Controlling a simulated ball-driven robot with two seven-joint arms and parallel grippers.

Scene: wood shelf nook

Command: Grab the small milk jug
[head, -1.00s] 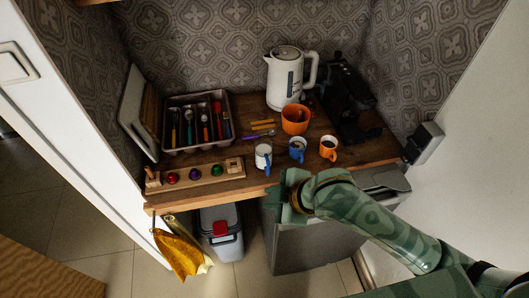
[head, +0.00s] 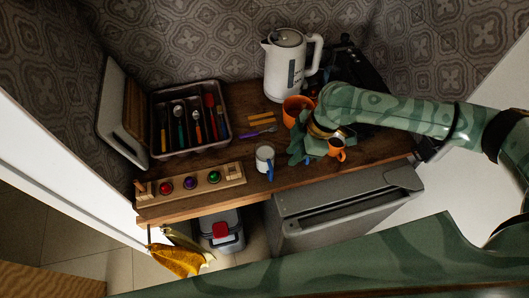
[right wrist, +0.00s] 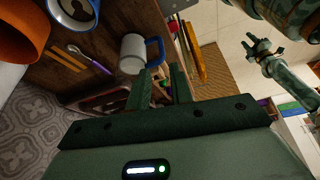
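A small white cup with a blue handle (head: 265,155) stands near the counter's front edge; it also shows in the right wrist view (right wrist: 133,53). A blue-rimmed cup with dark contents shows in the right wrist view (right wrist: 75,10); my right gripper hides it in the head view. An orange mug (head: 337,149) stands at the right. I cannot tell which is the milk jug. My right gripper (head: 301,155) is over the counter, right of the white cup. Its fingers (right wrist: 160,88) are apart and empty. My left gripper (right wrist: 263,48) shows small in the right wrist view, its opening unclear.
An orange pot (head: 293,110) and a white kettle (head: 286,66) stand behind my right gripper. A cutlery tray (head: 160,100) and a wooden capsule holder (head: 215,181) are at the left. A purple-handled utensil (head: 259,132) lies mid-counter. A small grey fridge (head: 330,207) is below.

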